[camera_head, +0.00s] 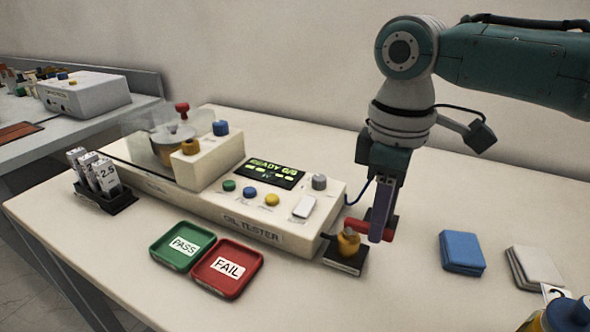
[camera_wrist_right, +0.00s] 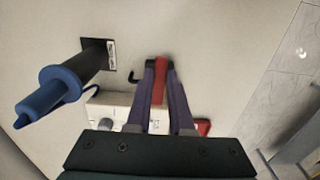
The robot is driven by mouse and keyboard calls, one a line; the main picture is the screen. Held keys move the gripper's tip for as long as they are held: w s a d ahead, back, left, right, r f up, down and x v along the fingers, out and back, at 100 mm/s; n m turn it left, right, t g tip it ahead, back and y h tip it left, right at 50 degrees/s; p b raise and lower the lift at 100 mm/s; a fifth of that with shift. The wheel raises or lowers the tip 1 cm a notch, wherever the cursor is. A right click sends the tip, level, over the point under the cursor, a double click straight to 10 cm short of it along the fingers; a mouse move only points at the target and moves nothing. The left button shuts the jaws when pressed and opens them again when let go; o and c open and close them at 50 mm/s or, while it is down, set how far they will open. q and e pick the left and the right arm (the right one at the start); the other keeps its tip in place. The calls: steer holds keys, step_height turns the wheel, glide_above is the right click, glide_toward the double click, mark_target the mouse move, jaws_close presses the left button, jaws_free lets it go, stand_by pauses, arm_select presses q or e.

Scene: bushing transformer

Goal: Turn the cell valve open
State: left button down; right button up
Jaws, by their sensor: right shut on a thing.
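A brass-coloured valve body (camera_head: 348,241) sits on a small black block at the right end of the oil tester, with a red lever (camera_head: 360,228) reaching to the right. My right gripper (camera_head: 380,232) points down beside the valve, its purple fingers on the red lever. In the right wrist view the lever (camera_wrist_right: 159,86) lies between the two fingers (camera_wrist_right: 160,75), and the gripper is shut on it. The brass body is not clear in that view. My left gripper is not in view.
The oil tester (camera_head: 283,225) has a lit display. Green PASS (camera_head: 175,259) and red FAIL (camera_head: 221,287) trays lie in front. Blue (camera_head: 461,252) and pale (camera_head: 535,268) cloths lie right. A blue-flanged object (camera_wrist_right: 62,88) is near in the wrist view.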

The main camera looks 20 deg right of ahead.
jaws_close()
steer(key=shift+s+a+r+m+p, duration=0.1)
steer(key=shift+r+m+p, duration=0.15)
steer(key=shift+p, duration=0.5)
steer(key=shift+w+a+f+m+p, duration=0.1)
steer(key=shift+a+m+p, duration=1.05)
steer(key=shift+m, duration=1.75)
steer(key=shift+w+a+f+m+p, duration=0.1)
steer(key=shift+a+m+p, duration=0.4)
steer(key=shift+m+p, duration=1.9)
steer(key=shift+w+a+f+m+p, duration=0.1)
steer(key=shift+a+m+p, duration=0.8)
steer(key=shift+m, duration=2.45)
steer(key=shift+d, duration=0.1)
